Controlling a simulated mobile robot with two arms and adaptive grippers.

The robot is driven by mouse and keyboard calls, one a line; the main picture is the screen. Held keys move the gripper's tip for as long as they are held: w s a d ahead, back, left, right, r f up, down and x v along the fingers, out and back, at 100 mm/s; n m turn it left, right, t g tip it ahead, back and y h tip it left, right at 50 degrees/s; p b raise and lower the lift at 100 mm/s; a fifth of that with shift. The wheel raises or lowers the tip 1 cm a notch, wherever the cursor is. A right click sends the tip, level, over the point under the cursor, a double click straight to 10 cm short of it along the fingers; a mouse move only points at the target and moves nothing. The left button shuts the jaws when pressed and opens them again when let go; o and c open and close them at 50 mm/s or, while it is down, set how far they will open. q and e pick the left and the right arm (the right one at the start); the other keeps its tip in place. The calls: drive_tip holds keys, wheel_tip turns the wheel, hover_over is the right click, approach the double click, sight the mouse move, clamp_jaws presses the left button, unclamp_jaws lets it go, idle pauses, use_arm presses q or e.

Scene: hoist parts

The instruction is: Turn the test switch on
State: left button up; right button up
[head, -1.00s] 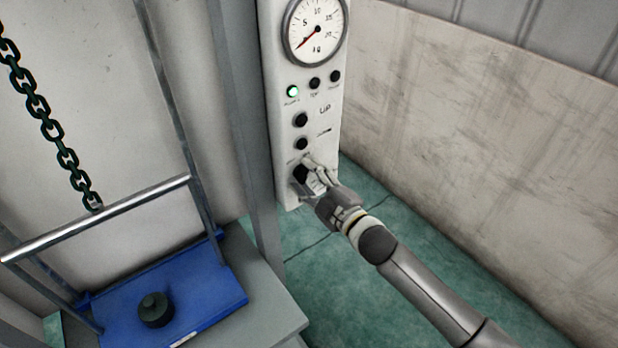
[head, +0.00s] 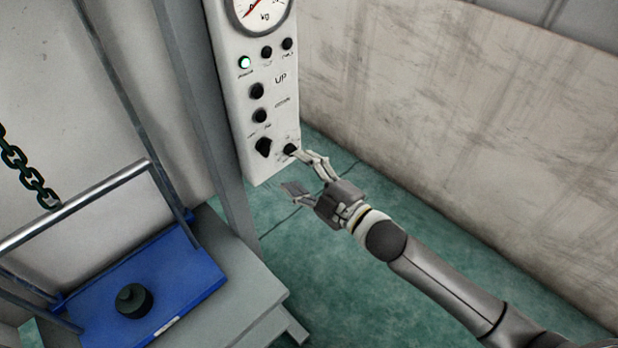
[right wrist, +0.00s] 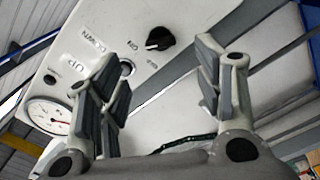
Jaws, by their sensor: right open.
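The white control panel (head: 240,130) carries two black rotary switches at its bottom, a left one (head: 263,146) and a right one (head: 289,150). Their small labels are not readable, so I cannot tell from print which is the test switch. My right gripper (head: 297,173) is open and empty, just in front of the panel's lower right corner. Its upper finger overlaps the right switch in the picture; contact is unclear. In the right wrist view a black switch (right wrist: 160,38) with "ON" beside it shows beyond the open fingers. My left gripper is not in view.
Above the switches are two black buttons, the upper (head: 257,90) beside "UP", a lit green lamp (head: 244,62), two dark lamps and a gauge (head: 262,10). At left stand a blue platform (head: 190,265) with a dark weight (head: 134,300) and a chain (head: 25,170). Green floor is clear below.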

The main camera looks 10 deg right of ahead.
drive_tip(key=shift+v, duration=1.2)
drive_tip(key=shift+f, duration=0.1)
